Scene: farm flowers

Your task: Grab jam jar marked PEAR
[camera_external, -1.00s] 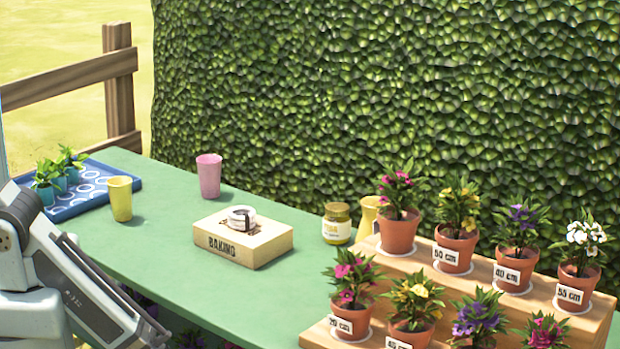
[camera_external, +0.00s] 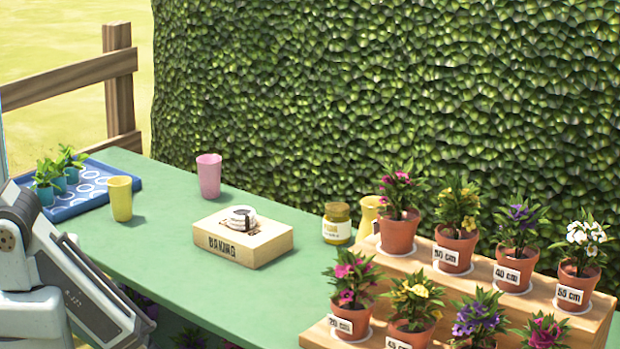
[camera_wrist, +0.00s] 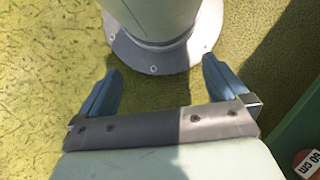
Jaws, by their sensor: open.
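A jam jar (camera_external: 337,224) with a yellowish lid and a white label stands upright on the green table (camera_external: 165,258), left of the flower stand. Its label is too small to read, so I cannot tell whether it says PEAR. My gripper (camera_wrist: 163,84) shows in the wrist view with its two blue fingers spread apart and nothing between them. It points down at grassy ground beside my base, away from the jar. In the external view only part of my arm shows at the lower left, and the fingers are not visible there.
A yellow jug (camera_external: 369,213) and a wooden stepped stand (camera_external: 510,290) with several potted flowers are to the right. A pink cup (camera_external: 209,176), a yellow cup (camera_external: 120,199) and a blue seedling tray (camera_external: 112,181) are further left.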

